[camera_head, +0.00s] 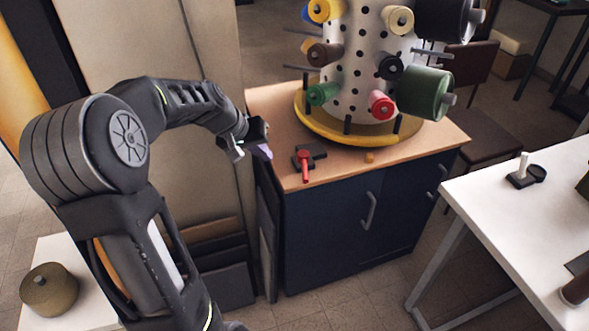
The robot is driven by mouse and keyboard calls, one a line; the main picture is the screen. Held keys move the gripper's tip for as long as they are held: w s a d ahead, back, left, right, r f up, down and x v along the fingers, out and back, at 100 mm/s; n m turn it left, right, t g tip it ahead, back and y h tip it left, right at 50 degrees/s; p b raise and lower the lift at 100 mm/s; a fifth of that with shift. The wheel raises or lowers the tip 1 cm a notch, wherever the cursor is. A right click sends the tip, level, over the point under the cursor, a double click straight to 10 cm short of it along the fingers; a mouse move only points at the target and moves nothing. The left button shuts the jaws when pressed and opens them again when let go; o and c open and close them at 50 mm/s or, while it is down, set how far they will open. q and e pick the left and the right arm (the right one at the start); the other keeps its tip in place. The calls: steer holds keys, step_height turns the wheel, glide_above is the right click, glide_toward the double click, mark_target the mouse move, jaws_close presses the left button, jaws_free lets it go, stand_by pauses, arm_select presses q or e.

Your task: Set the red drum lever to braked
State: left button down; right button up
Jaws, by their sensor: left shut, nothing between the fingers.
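The red lever (305,168) sits on a small dark base on the wooden cabinet top, just in front of the drum. Its red handle points toward the front edge of the top. The white perforated drum (347,95) stands on a yellow ring and carries spools of several colours. My left gripper (254,151) is shut and empty, at the left edge of the cabinet top. It is left of the lever and apart from it. Its fingertips are small and partly dark in this view. My right gripper is not in view.
The dark blue cabinet (330,228) stands below. A white table (500,235) at the right bears another lever with a white handle (524,167). Tall panels (140,45) stand behind my left arm.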

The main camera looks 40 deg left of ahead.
mark_target(305, 167)
arm_select(q)
steer(key=p+x, duration=0.1)
steer(key=x, duration=0.3)
steer(key=d+p+x, duration=0.1)
steer(key=x, duration=0.2)
steer(key=w+d+p+x, duration=0.1)
steer(key=x, duration=0.3)
steer(key=shift+r, duration=0.15)
steer(key=shift+w+d+f, duration=0.3)
steer(key=shift+w+d, duration=0.1)
steer(key=shift+d, duration=0.05)
